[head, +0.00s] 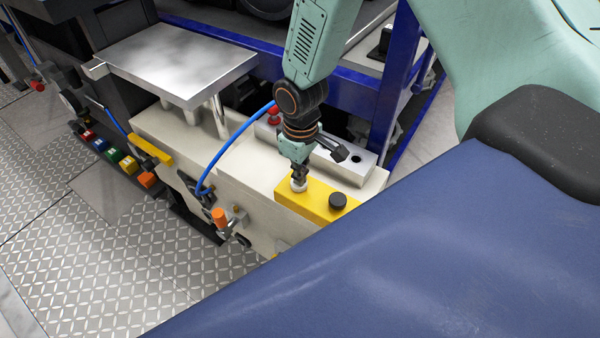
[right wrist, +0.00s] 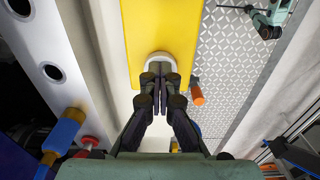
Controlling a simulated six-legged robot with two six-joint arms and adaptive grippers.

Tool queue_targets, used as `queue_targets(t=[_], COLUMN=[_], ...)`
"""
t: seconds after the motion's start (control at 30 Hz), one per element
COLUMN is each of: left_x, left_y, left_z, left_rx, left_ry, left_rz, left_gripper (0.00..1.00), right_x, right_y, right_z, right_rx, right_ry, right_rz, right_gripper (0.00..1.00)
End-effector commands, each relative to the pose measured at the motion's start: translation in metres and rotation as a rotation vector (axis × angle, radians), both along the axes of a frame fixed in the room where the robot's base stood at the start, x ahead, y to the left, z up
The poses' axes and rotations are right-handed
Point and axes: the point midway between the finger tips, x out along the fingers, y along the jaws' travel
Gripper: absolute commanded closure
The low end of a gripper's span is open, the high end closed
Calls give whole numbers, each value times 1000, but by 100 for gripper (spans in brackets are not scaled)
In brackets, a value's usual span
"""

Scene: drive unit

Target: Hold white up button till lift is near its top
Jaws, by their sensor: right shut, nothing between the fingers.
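The white up button (head: 299,184) sits on the yellow control box (head: 316,203), left of a black button (head: 338,201). My right gripper (head: 299,176) points down with its fingertips at the white button. It is shut with nothing between its fingers. In the right wrist view the closed fingers (right wrist: 160,75) cover the near part of the white button (right wrist: 160,60); I cannot tell how far it is pressed. The lift is a flat silver plate (head: 178,60) raised on shiny posts. A small teal and black part of mine, perhaps my left gripper (right wrist: 262,22), shows in the right wrist view.
A blue hose (head: 230,145) arcs left of my right gripper. A red knob (head: 273,115) and a metal strip with holes (head: 340,163) stand behind the yellow box. An orange knob (head: 219,217) sticks out in front. Diamond-plate floor (head: 120,250) lies clear at left.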

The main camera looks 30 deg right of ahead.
Motion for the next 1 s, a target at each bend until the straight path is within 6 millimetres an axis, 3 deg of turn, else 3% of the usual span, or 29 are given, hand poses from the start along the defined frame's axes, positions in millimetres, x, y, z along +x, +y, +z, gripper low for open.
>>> queue_targets(t=[0.03, 0.17, 0.6, 1.0], left_x=[0, 0, 0, 0], left_y=[0, 0, 0, 0], left_z=[0, 8, 52, 69], left_rx=[0, 0, 0, 0], left_ry=[0, 0, 0, 0], left_rz=[0, 0, 0, 0], left_gripper=[60, 60, 60, 60], right_x=[-9, -9, -1, 1], right_y=[1, 1, 4, 4], right_z=[-6, 1, 46, 124], right_rx=[1, 1, -4, -2], right_ry=[23, 22, 1, -6], right_rz=[0, 0, 1, -2], right_gripper=[100, 100, 100, 100])
